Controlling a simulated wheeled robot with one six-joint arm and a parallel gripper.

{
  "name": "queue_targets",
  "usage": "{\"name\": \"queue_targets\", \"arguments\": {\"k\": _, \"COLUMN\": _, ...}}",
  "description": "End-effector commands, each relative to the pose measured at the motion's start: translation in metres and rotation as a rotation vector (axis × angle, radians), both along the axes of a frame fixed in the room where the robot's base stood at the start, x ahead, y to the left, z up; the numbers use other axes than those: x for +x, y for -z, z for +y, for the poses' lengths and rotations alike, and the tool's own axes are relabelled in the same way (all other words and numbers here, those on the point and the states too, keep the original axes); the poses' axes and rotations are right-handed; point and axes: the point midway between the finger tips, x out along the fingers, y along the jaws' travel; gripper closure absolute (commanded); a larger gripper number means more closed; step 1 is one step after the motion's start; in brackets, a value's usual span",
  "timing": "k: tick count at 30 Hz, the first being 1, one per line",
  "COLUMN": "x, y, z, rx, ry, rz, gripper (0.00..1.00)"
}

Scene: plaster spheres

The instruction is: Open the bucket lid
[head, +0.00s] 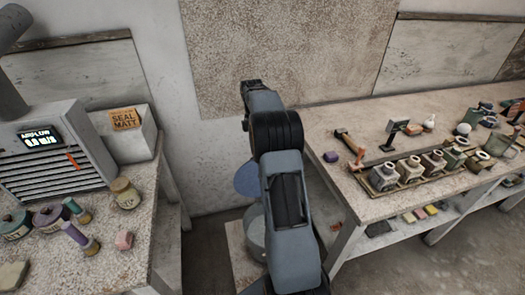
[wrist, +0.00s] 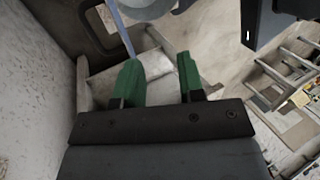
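The bucket (head: 256,236) stands low between the two benches in the head view, mostly hidden behind my arm. Its blue-grey round lid (head: 247,180) shows as a disc tipped up above the bucket's far side, partly covered by my arm. In the wrist view a thin blue strip (wrist: 122,30) looks like the lid seen nearly edge-on. A pale grey rounded form (wrist: 145,8) beside it at the top edge looks like part of the bucket. My gripper (wrist: 159,62) has green fingers spread apart with nothing between them. Neither finger visibly touches the lid.
The bucket rests on a low pale stand (head: 236,252). The left bench (head: 135,262) holds jars, spools and a grey vented unit (head: 55,150). The right bench (head: 350,184) carries a tray of bottles (head: 409,170) and tools. Bare floor shows between the benches.

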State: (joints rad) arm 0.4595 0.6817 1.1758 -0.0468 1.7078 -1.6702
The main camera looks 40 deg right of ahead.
Motion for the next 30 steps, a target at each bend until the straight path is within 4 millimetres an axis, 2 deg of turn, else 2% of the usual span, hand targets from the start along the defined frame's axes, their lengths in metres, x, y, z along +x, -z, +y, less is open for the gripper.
{"name": "queue_targets", "arguments": {"k": 6, "x": -0.032, "y": -0.016, "z": 0.014, "rx": -0.001, "ry": 0.000, "rz": -0.004, "gripper": 0.64}}
{"name": "queue_targets", "arguments": {"k": 12, "x": -0.051, "y": -0.025, "z": 0.023, "rx": -0.001, "ry": 0.000, "rz": -0.003, "gripper": 0.64}}
{"name": "queue_targets", "arguments": {"k": 18, "x": -0.060, "y": -0.030, "z": 0.027, "rx": -0.001, "ry": 0.000, "rz": -0.002, "gripper": 0.64}}
{"name": "queue_targets", "arguments": {"k": 30, "x": -0.061, "y": -0.030, "z": 0.028, "rx": 0.000, "ry": 0.000, "rz": -0.001, "gripper": 0.64}}
